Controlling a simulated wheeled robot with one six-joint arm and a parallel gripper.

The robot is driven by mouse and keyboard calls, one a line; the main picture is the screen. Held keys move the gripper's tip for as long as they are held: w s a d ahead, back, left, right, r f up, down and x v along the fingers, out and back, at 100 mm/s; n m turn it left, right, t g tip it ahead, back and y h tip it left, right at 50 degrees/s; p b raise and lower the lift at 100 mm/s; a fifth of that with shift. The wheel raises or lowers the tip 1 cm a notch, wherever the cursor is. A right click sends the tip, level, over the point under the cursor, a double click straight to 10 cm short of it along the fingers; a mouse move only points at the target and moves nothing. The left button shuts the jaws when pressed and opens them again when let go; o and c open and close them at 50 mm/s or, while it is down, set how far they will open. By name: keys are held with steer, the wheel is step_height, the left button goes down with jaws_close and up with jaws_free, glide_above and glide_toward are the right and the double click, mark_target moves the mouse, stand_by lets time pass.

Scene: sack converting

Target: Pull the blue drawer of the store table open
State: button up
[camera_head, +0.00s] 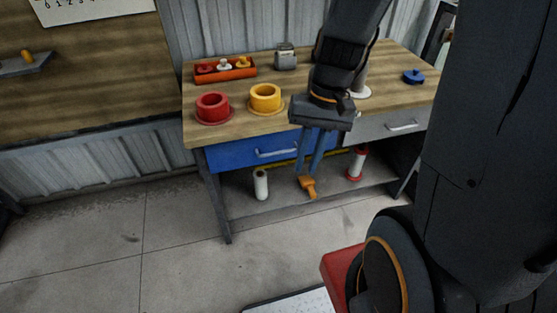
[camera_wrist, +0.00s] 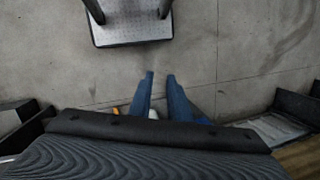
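The store table (camera_head: 207,135) has a wooden top. Its blue drawer (camera_head: 232,156) sits under the top on the left, with its front appearing flush and shut. A pale bar handle (camera_head: 276,153) is on the drawer front. My gripper (camera_head: 312,172) hangs in front of the drawer's right part, to the right of the handle, with its blue fingers pointing down. It covers part of the drawer front. In the wrist view, the fingers (camera_wrist: 161,75) stand apart with bare floor between their tips. The handle cannot be made out in the wrist view.
A grey drawer (camera_head: 375,128) is beside the blue one. Red (camera_head: 212,107) and yellow (camera_head: 265,98) spools and an orange tray (camera_head: 225,75) stand on top. A white roll (camera_head: 261,184), an orange object (camera_head: 307,187) and a red-ended spool (camera_head: 356,164) are below.

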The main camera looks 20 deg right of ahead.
step_height(320, 180, down, 6)
steer(key=w+f+m+y+b, duration=0.1)
steer(key=w+m+y+b, duration=0.1)
steer(key=w+y+b, duration=0.15)
steer(key=m+t+y+b, duration=0.65)
steer(key=y+b, duration=0.25)
steer(key=b, duration=0.7)
glide_toward(276, 153)
steer(key=r+x, duration=0.1)
steer(key=x, duration=0.2)
steer(key=shift+w+a+f+n, duration=0.2)
steer(key=shift+f+n, duration=0.25)
steer(key=shift+f, duration=0.25)
steer(key=x, duration=0.7)
steer(key=shift+f, duration=0.1)
steer(key=shift+d, duration=0.1)
jaws_close()
steer(key=shift+d, duration=0.1)
